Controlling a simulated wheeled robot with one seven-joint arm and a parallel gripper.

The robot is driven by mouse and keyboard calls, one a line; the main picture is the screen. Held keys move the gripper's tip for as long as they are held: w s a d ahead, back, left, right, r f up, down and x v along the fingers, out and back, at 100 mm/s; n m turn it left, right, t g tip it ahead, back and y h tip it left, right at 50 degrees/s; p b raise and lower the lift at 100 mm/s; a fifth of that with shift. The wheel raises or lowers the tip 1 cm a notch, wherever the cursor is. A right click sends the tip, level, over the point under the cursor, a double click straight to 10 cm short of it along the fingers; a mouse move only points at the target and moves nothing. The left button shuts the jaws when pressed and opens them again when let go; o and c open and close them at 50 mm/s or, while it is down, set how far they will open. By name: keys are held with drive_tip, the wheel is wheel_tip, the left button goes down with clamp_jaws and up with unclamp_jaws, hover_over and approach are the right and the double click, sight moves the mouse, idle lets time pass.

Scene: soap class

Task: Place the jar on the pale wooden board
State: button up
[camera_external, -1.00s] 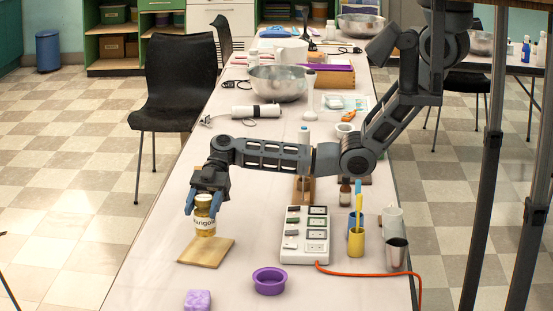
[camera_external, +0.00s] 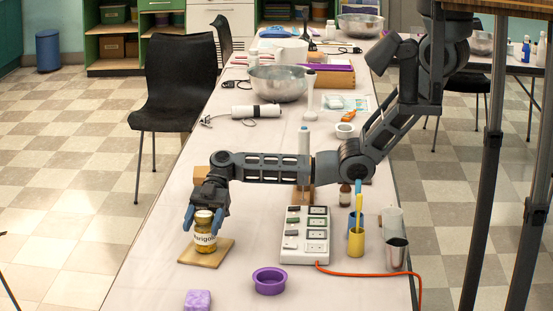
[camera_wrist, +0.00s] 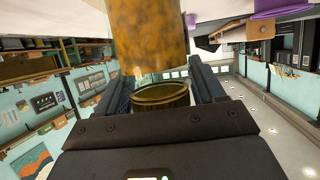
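The jar (camera_external: 205,236) is small, amber, with a gold lid and a white label with dark letters. It stands upright at the pale wooden board (camera_external: 222,252), apparently resting on it; a tiny gap cannot be ruled out. My gripper (camera_external: 203,219) points down from above, with one blue finger on each side of the jar's upper part, shut on it.
A purple bowl (camera_external: 269,281) and a purple block (camera_external: 198,300) are near the front. A white multi-socket box (camera_external: 305,236) with an orange cable stands right of the board. Left of the board is bare table.

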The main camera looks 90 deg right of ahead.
drive_tip(key=shift+o, duration=1.1)
drive_tip(key=shift+r, duration=0.1)
drive_tip(key=shift+d+r, duration=0.1)
drive_tip(key=shift+d, duration=0.05)
drive_tip(key=b+v, duration=0.1)
drive_tip(key=v, duration=0.6)
drive_tip(key=shift+d, duration=0.1)
